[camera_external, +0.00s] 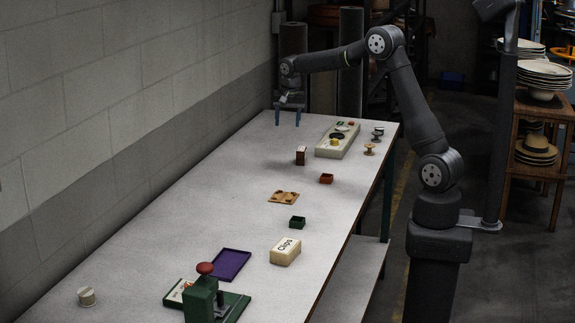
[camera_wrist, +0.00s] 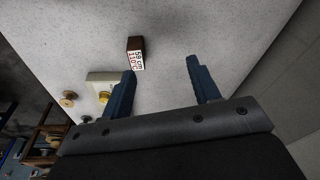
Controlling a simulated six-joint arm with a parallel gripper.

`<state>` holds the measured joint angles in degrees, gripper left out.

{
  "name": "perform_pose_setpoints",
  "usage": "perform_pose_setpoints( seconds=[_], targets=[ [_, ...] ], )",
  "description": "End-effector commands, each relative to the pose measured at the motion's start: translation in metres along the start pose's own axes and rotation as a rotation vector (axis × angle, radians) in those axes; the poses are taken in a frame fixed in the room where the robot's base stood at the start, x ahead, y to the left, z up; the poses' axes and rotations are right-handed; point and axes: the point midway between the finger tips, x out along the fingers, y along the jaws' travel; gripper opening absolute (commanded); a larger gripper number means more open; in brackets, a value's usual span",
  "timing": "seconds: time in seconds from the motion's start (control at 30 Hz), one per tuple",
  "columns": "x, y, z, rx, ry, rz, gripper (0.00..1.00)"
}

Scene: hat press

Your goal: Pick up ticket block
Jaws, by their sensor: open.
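The ticket block (camera_external: 301,155) is a small dark brown upright block on the far half of the table. In the wrist view the ticket block (camera_wrist: 136,43) shows a white printed label reading "59 cm" and "110°C", just beyond the left fingertip. My gripper (camera_external: 288,119) is at the far left corner of the table, to the left of and behind the block. Its two blue fingers are spread apart with nothing between them, as the wrist view of my gripper (camera_wrist: 161,67) also shows.
A cream tray (camera_external: 325,151) with round items stands right of the block, with spools (camera_external: 369,149) beside it. A small red box (camera_external: 326,178), tan board (camera_external: 283,197), green box (camera_external: 297,223), Clips box (camera_external: 285,254), purple tray (camera_external: 231,265) and green press (camera_external: 200,302) lie nearer. The left wall borders the table.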

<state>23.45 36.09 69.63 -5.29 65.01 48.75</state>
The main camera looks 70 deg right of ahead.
Motion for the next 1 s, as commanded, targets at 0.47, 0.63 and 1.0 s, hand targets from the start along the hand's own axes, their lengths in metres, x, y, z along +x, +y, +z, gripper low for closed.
perform_pose_setpoints(
  seconds=[0.47,0.63,1.0],
  targets=[
    [0.024,0.062,-0.04,0.144,-0.052,0.088,0.56],
    [0.062,0.064,-0.038,0.143,-0.05,0.086,0.56],
    [0.113,0.067,-0.036,0.142,-0.048,0.083,0.56]
  ],
)
